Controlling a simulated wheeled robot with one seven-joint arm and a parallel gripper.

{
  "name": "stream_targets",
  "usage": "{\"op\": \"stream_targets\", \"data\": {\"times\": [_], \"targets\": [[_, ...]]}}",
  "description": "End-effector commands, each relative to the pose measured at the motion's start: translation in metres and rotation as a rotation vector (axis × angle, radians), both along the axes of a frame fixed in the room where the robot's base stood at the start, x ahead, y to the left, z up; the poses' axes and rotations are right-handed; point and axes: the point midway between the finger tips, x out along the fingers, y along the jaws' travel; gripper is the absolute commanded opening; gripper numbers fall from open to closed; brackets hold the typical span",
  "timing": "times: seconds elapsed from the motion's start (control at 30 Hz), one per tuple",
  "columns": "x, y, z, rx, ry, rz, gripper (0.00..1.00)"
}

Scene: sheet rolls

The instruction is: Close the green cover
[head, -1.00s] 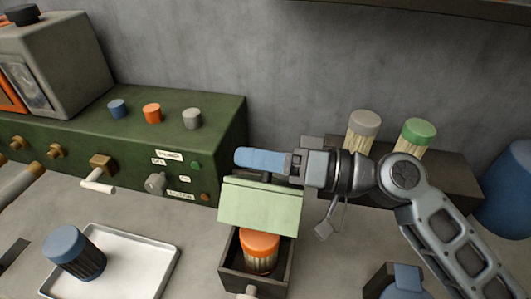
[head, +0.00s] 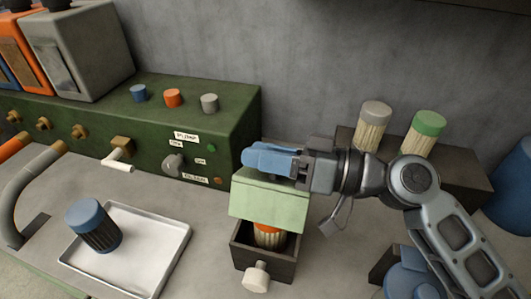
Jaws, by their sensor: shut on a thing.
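The light green cover (head: 268,205) is a tilted lid hinged over a small dark box (head: 265,264). It stands partly open, sloping down over the box's front. An orange-capped roll (head: 269,237) sits inside the box, its upper part hidden by the cover. My gripper (head: 270,158) has blue fingers and reaches in from the right at the cover's upper edge. It is shut at that edge; the exact contact is hidden behind the fingers.
A white tray (head: 172,232) with a blue-capped roll (head: 94,226) lies at the left. A green machine (head: 75,115) with knobs stands behind. Grey-capped (head: 374,126) and green-capped (head: 425,135) rolls stand in a dark holder (head: 470,180) at the back right. A pale knob (head: 256,277) sticks out of the box's front.

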Motion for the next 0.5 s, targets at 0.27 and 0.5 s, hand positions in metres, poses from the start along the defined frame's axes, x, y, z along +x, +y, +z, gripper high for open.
{"op": "stream_targets", "data": {"times": [0.27,0.5], "targets": [[-0.0003,-0.0003,0.0022,0.002,-0.002,0.001,0.58],[-0.0003,0.0,0.0007,0.002,0.001,0.0,0.61]]}}
